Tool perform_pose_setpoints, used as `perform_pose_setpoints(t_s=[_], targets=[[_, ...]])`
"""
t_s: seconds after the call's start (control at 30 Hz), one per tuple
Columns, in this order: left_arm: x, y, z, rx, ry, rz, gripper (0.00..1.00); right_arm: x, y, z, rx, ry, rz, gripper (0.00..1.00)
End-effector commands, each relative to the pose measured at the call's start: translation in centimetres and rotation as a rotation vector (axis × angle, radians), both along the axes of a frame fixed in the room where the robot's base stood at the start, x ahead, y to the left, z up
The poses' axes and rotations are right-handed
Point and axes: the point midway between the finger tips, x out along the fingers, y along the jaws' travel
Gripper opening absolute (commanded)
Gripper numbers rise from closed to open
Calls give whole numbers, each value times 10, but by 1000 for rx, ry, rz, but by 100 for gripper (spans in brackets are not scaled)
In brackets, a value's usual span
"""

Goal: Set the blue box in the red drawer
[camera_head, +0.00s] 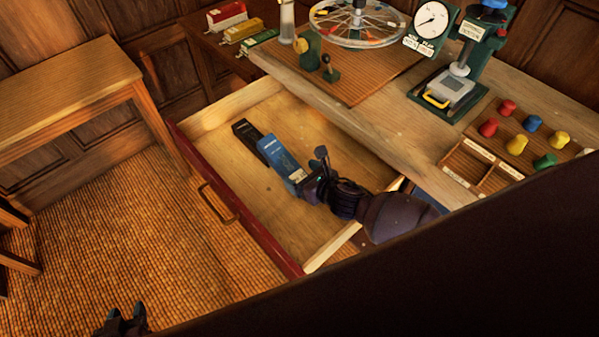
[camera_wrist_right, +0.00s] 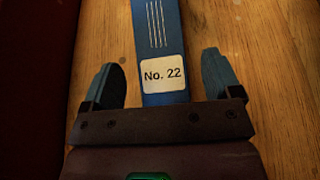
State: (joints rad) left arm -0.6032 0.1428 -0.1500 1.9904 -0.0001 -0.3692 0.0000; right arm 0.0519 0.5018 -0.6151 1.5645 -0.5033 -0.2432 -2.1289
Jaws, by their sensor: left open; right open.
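The blue box (camera_head: 280,157) lies flat on the floor of the open red drawer (camera_head: 238,212). My right gripper (camera_head: 304,180) is at the near end of the box, inside the drawer. In the right wrist view, the box (camera_wrist_right: 158,30) has a white label reading "No. 22". The fingers of my right gripper (camera_wrist_right: 163,75) are open on either side of its labelled end, with a gap on both sides. My left gripper (camera_head: 126,318) is open and empty, low at the bottom left, away from the drawer.
The drawer's left front floor is bare.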

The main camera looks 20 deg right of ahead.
Motion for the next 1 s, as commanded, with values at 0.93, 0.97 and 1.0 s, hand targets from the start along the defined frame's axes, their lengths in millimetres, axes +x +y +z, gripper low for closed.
perform_pose_setpoints(t_s=[0.93,0.97,1.0], targets=[[3,0,13,0,-11,-1,43,-90,-33,40,0,-1,-1,84],[3,0,13,0,-11,-1,43,-90,-33,40,0,-1,-1,84],[3,0,13,0,-11,-1,43,-90,-33,40,0,-1,0,84]])
